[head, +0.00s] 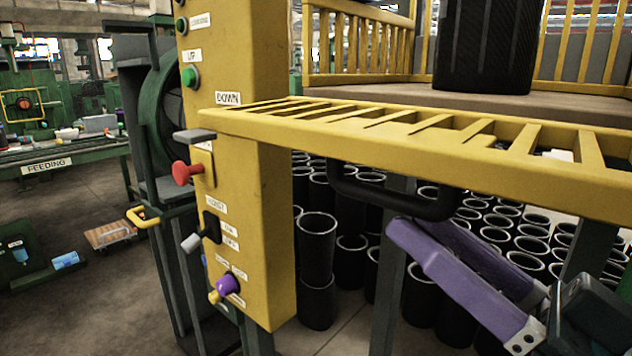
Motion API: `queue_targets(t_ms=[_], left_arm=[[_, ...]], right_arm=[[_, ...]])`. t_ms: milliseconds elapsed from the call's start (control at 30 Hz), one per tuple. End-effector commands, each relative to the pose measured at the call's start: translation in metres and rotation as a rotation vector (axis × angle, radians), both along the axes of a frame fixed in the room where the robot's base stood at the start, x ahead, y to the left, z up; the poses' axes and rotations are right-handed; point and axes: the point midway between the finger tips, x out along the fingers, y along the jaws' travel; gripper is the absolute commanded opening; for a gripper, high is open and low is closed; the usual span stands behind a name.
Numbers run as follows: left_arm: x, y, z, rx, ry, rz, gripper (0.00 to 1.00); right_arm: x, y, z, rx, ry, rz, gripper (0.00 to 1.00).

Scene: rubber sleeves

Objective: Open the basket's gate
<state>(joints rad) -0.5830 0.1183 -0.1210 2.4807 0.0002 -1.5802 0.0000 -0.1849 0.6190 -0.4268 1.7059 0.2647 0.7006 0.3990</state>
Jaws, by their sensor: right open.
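The basket's gate (420,153) is a yellow slatted panel. It lies tipped outward, roughly flat, in front of the basket (370,45), whose yellow railings stand behind. A black handle (392,197) hangs under the gate's front bar. My right gripper (422,229) has purple fingers and is open. Nothing shows between the fingers. My left gripper is not in view.
A yellow control post (262,190) with buttons and a red knob (187,172) stands left of the gate. A black sleeve (488,50) stands on the basket floor. Many black sleeves (317,245) stand below the gate. A green feeding table (75,155) is far left.

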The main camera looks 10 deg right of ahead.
Motion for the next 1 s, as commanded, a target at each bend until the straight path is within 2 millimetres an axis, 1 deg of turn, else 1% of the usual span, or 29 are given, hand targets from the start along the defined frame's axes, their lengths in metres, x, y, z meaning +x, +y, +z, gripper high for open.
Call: queue_targets(t_ms=[33, 100, 300, 633, 667, 1000], left_arm=[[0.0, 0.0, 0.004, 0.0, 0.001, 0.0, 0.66], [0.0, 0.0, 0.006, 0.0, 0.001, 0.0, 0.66], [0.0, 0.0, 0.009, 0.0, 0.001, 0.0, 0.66], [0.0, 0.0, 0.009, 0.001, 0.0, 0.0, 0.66], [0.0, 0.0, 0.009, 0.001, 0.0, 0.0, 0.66], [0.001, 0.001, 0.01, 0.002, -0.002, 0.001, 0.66]], right_arm=[[0.008, 0.006, 0.007, 0.002, -0.003, -0.001, 0.5], [0.018, 0.012, 0.012, 0.001, -0.004, 0.0, 0.5], [0.036, 0.025, 0.019, 0.001, -0.001, 0.0, 0.5], [0.039, 0.027, 0.019, -0.001, 0.002, 0.0, 0.5], [0.039, 0.027, 0.019, -0.001, 0.002, 0.0, 0.47], [0.039, 0.027, 0.019, -0.001, 0.002, 0.0, 0.09]])
